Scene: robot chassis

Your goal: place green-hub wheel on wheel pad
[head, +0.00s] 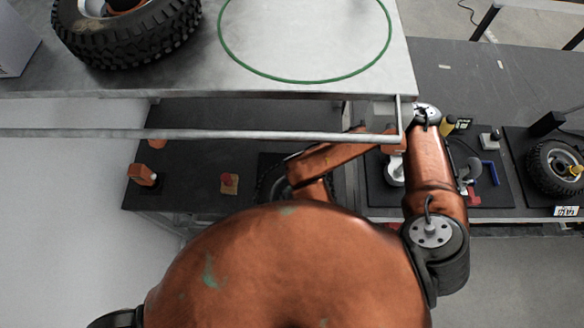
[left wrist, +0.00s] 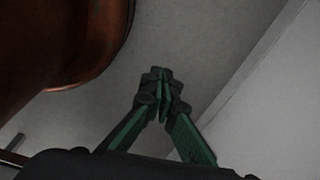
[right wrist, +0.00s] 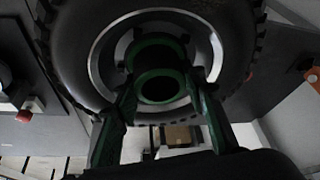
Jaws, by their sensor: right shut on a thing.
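The green-hub wheel (right wrist: 72,45) fills the top of the right wrist view, a black tyre with a pale rim and a dark green ringed hub. My right gripper (right wrist: 160,85) is shut on this hub, one finger on each side. In the head view my arm hides the right gripper, and a dark tyre (head: 268,180) shows only in part behind the arm, its hub hidden. A green ring outline (head: 305,81) lies on the grey bench top, empty inside; I cannot tell whether it is the wheel pad. My left gripper (left wrist: 160,80) is shut and empty, over pale floor.
A large orange-hub wheel (head: 130,38) stands on the bench at top left. A metal rail (head: 200,134) runs along the bench front. A yellow-hub wheel (head: 553,165) lies on a dark mat at right.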

